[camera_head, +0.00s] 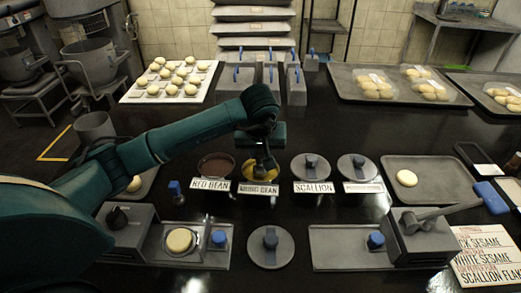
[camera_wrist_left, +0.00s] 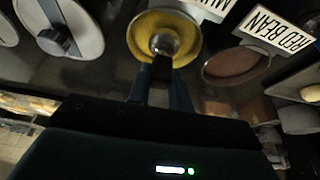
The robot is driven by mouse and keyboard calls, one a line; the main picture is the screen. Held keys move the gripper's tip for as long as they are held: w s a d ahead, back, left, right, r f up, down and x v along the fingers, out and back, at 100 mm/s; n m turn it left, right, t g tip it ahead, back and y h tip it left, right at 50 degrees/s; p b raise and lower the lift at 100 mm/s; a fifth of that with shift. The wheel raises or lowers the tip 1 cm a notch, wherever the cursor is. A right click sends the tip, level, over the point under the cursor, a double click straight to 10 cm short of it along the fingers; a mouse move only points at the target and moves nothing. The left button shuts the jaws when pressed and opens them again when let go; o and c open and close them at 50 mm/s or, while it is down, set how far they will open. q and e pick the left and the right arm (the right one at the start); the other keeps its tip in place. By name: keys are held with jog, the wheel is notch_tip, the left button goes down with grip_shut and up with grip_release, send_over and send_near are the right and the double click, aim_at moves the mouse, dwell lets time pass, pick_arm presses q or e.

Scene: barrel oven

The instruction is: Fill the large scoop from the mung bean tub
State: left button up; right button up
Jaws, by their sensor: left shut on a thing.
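The mung bean tub (camera_head: 246,172) stands open behind its MUNG BEAN label (camera_head: 258,188), with yellow filling inside. It also shows in the left wrist view (camera_wrist_left: 142,28) as a yellow round opening. My left gripper (camera_head: 264,150) is above the tub, pointing down. In the left wrist view my left gripper (camera_wrist_left: 162,75) is shut on a scoop, whose round metal bowl (camera_wrist_left: 163,44) lies over or in the yellow filling. I cannot tell how deep the bowl sits or how full it is. My right gripper is not in view.
The open red bean tub (camera_head: 215,166) is just left. Lidded tubs, with a scallion lid (camera_head: 311,166) nearest, stand right. A loose round lid (camera_head: 270,246) lies in front. Blue-handled containers (camera_head: 270,78) stand behind. A tray with a bun (camera_head: 432,185) is at right.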

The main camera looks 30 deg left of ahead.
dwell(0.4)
pick_arm(q)
jog(key=shift+f, duration=0.25)
jog(key=shift+f+b, duration=0.35)
jog(key=shift+b, duration=0.15)
dwell(0.8)
jog(key=shift+r+p, duration=2.2)
jog(key=shift+r, duration=1.4)
